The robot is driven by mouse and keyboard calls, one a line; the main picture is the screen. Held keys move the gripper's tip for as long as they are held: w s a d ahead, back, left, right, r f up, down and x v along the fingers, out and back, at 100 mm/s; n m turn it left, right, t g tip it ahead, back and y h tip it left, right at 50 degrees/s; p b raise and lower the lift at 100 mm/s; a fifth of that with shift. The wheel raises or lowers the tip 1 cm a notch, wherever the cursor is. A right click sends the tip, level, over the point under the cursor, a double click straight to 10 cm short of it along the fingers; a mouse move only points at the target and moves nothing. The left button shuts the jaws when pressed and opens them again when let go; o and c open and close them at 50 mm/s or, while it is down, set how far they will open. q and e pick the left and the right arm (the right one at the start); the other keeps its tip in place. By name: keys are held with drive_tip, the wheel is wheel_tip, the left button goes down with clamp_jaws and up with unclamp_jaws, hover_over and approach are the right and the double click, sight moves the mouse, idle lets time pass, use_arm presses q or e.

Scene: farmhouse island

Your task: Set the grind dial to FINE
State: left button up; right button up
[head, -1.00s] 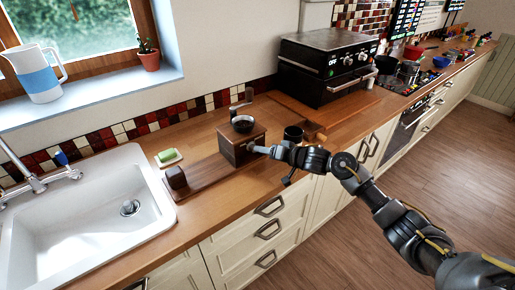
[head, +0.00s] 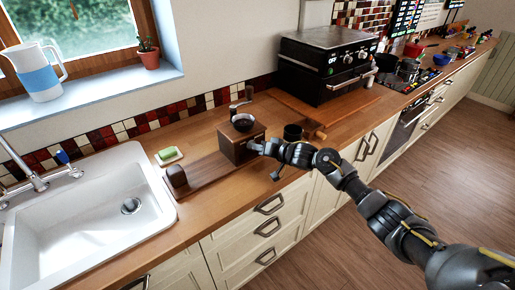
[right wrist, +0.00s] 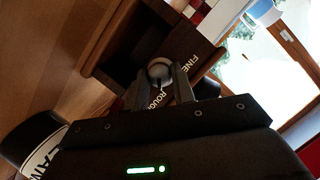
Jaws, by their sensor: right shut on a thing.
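The wooden grinder (head: 238,146), with a dark bowl on top, stands on the counter in the head view. In the right wrist view its dark side panel (right wrist: 170,33) bears the words FINE and ROUGH in white. A round grey grind dial (right wrist: 160,70) sits on that panel, near the lettering. My right gripper (head: 258,147) reaches the grinder's right side. In the right wrist view its fingers (right wrist: 159,84) are on either side of the dial and shut on it. I cannot make out a pointer mark on the dial. My left gripper is not in view.
A dark cup (head: 293,132) stands close behind my right wrist. A long wooden base (head: 207,170) lies left of the grinder, with a green block on a white dish (head: 169,155) behind it. The white sink (head: 95,225) is at left and a black oven (head: 325,68) behind.

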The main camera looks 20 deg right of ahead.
idle(0.3)
drive_tip(key=shift+r+n+h+p, duration=0.1)
drive_tip(key=shift+n+h+p, duration=0.4)
drive_tip(key=shift+n+p, duration=0.1)
drive_tip(key=shift+a+n+h+p, duration=0.15)
drive_tip(key=shift+n+h+p, duration=0.35)
drive_tip(key=shift+n, duration=0.4)
drive_tip(key=shift+s+n+t+h, duration=0.1)
drive_tip(key=shift+n+t+h, duration=0.3)
drive_tip(key=shift+n+h, duration=0.15)
drive_tip(key=shift+a+f+n+h+b, duration=0.2)
drive_tip(key=shift+n+h+b, duration=0.4)
drive_tip(key=shift+n, duration=0.35)
drive_tip(key=shift+f+n+t+h+b, duration=0.1)
drive_tip(key=shift+n+t+h+b, duration=0.45)
drive_tip(key=shift+n+b, duration=0.4)
drive_tip(key=n+t+h+b, duration=0.1)
drive_tip(key=n+b, duration=0.1)
drive_tip(key=b, duration=0.1)
drive_tip(key=n+h+b, duration=0.1)
drive_tip(key=n+b, duration=0.1)
drive_tip(key=b, duration=0.2)
drive_tip(key=shift+s+a+f+n+t, duration=0.15)
drive_tip(key=shift+n+t, duration=0.2)
drive_tip(key=shift+n+t+h+b, duration=0.35)
drive_tip(key=shift+n+b, duration=0.25)
drive_tip(key=shift+b, duration=0.3)
